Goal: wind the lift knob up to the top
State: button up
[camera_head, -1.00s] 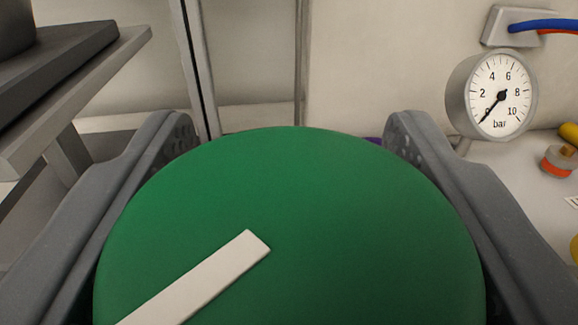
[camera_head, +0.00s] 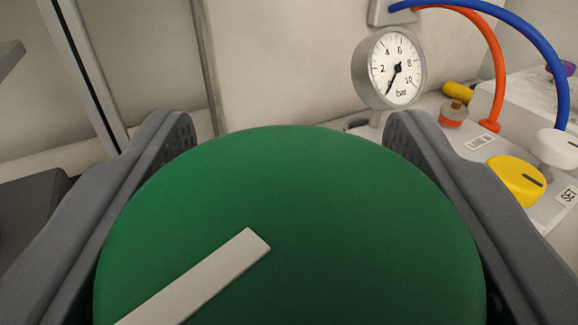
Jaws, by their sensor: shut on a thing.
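A large round green knob (camera_head: 330,200) with a pale raised bar (camera_head: 205,275) on its face fills the lower middle of the view. The bar runs from lower left up towards the knob's centre. My gripper (camera_head: 290,140) is shut on the green knob, with one grey finger on its left side and one on its right. What lies beneath the knob is hidden by it.
Behind stands a round pressure gauge (camera_head: 396,68) marked in bar. To the right are a yellow knob (camera_head: 514,180), a white knob (camera_head: 558,147), an orange hose (camera_head: 497,65) and a blue hose (camera_head: 535,40). A metal upright (camera_head: 85,70) stands at the left.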

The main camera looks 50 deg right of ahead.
jog(key=shift+s+d+m+g+h+p, duration=0.15)
jog(key=shift+m+g+h+p, duration=0.25)
jog(key=shift+m+g+h, duration=0.75)
jog(key=shift+d+m+g+h, duration=0.1)
jog(key=shift+m+g+h, duration=0.15)
jog(key=shift+m+g, duration=0.45)
jog(key=shift+r+g, duration=0.2)
jog(key=shift+g, duration=0.15)
jog(key=o, duration=1)
jog(key=shift+f, duration=0.1)
jog(key=shift+s, duration=0.1)
jog(key=shift+s+a+f, duration=0.1)
jog(key=shift+s+a, duration=0.1)
jog(key=shift+a, duration=0.5)
jog(key=b+v, duration=0.1)
jog(key=v, duration=1.1)
jog(key=shift+a, duration=0.15)
